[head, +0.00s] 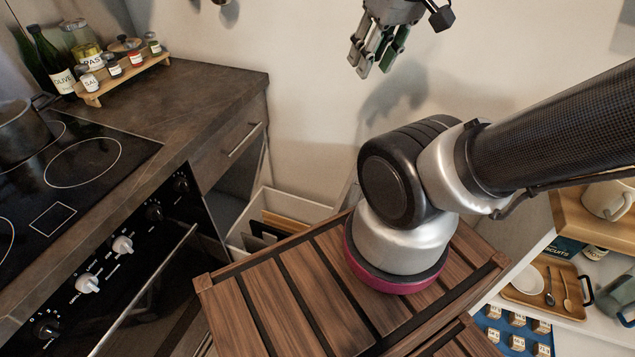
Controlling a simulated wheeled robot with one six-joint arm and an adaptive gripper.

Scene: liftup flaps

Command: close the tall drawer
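The tall drawer (315,207) is a white, open-topped pull-out at the right end of the dark counter unit. It stands pulled out, and its inside shows upright wooden boards and a dark flat item. Its lower part and front are partly hidden behind my slatted wooden top and arm. My gripper (373,66) is at the top of the head view, in front of the pale wall. Its grey-green fingers point down with a small gap between them and hold nothing. It is well above the drawer in the picture and apart from it.
The counter (205,100) carries a hob and a spice rack (125,78). Below are an oven (130,265) and a small drawer with a bar handle (243,140), which looks shut. At right, open shelving (560,325) holds trays and mugs. The wall beside my gripper is bare.

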